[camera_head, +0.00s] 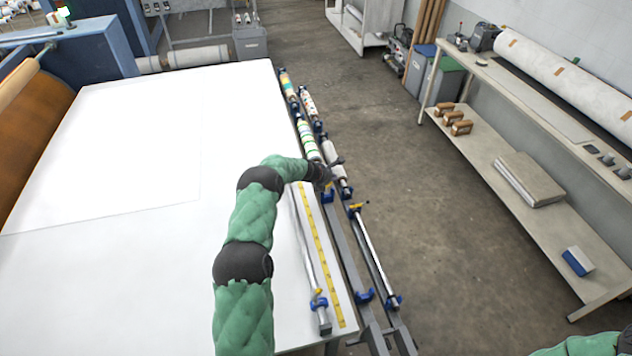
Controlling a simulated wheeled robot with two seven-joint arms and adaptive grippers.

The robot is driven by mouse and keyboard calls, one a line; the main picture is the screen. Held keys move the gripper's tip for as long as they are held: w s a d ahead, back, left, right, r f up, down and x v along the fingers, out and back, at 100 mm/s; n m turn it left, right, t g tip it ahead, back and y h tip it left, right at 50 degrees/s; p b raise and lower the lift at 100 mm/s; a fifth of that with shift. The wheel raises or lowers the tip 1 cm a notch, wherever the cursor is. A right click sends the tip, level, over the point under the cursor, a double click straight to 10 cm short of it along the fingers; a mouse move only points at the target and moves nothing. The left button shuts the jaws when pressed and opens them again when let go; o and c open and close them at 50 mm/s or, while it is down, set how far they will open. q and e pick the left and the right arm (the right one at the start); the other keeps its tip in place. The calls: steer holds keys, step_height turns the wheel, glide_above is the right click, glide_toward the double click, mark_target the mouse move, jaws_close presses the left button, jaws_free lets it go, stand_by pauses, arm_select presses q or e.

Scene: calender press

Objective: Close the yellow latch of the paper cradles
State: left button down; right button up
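The paper cradles form a rack along the right edge of the white table. One yellow latch (357,207) stands out at the top of a bare silver roller (375,250). Another small yellow latch (318,292) is by a blue cradle (318,303) at the table's near right corner. More blue cradles (364,296) sit lower on the rack. My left gripper (334,168) is over the rack beside a white paper roll (336,160), above and left of the first latch. Its fingers are too small and dark to read. My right gripper is out of frame; only green arm shows at bottom right.
Patterned paper rolls (306,138) lie in the far part of the rack. The white table (130,270) carries a yellow measuring strip (320,255). A shelf bench (500,170) stands at right. The floor (440,240) between is clear.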

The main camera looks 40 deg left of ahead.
arm_select(q)
steer(key=w+d+f+g+p, duration=0.1)
steer(key=w+d+f+p, duration=0.2)
steer(key=f+p, duration=0.1)
steer(key=shift+w+y, duration=0.35)
steer(key=shift+y, duration=0.05)
stand_by(0.9)
steer(key=shift+w+d+f+m+g+y+p, duration=0.2)
steer(key=shift+f+m+g+y+p, duration=0.15)
steer(key=shift+f+g, duration=0.25)
steer(key=shift+f, duration=0.15)
stand_by(0.5)
steer(key=shift+s+f, duration=0.1)
steer(key=shift+s, duration=0.05)
steer(key=shift+s+a+f, duration=0.25)
steer(key=shift+s+a, duration=0.15)
steer(key=shift+s, duration=0.05)
